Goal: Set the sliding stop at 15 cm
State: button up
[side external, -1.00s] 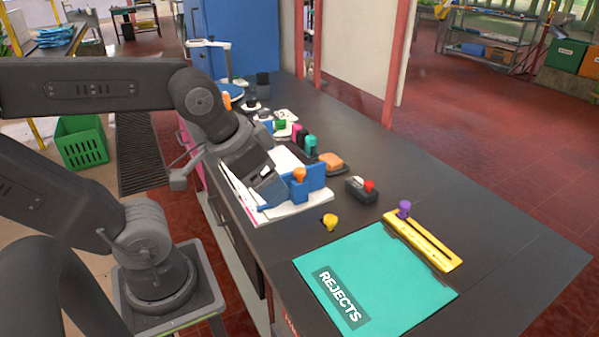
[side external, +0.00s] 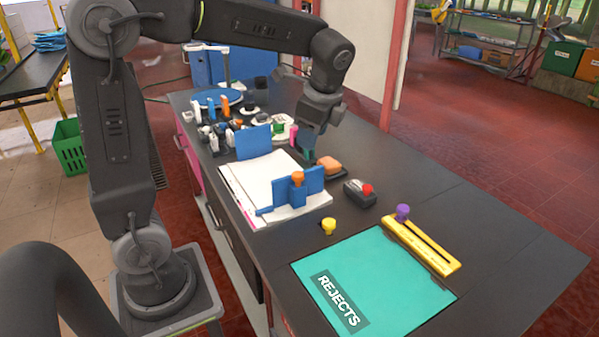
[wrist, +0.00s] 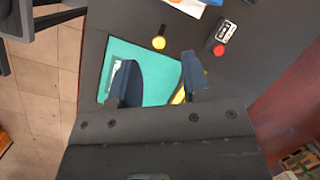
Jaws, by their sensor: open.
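The yellow slotted rail (side external: 422,246) lies beside the teal mat in the side external view. A purple knob (side external: 403,212) stands at its far end. I cannot read any centimetre marks. Part of the rail (wrist: 178,97) shows beside a finger in the wrist view; the purple knob is not visible there.
The teal REJECTS mat (side external: 372,278) lies at the front. A yellow knob (side external: 328,226), a dark box with a red button (side external: 361,192) and an orange-topped block (side external: 328,166) stand nearby. Blue guides with an orange knob (side external: 297,178) sit on white paper (side external: 262,180). The right bench is clear.

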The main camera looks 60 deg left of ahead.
aim_at(298, 174)
jog(key=a+f+m, duration=0.1)
jog(key=a+f, duration=0.1)
jog(key=f, duration=0.2)
jog(key=w+a+f+g, duration=0.1)
jog(key=a+f, duration=0.2)
jog(key=f, duration=0.2)
jog(key=a+f+m, duration=0.1)
jog(key=a+f, duration=0.1)
jog(key=f, duration=0.3)
jog(key=shift+w+a+f+m+y, duration=0.15)
jog(key=shift+a+f+m+y, duration=0.1)
jog(key=shift+a+m+y, duration=0.05)
jog(key=shift+g, duration=0.3)
grip_shut()
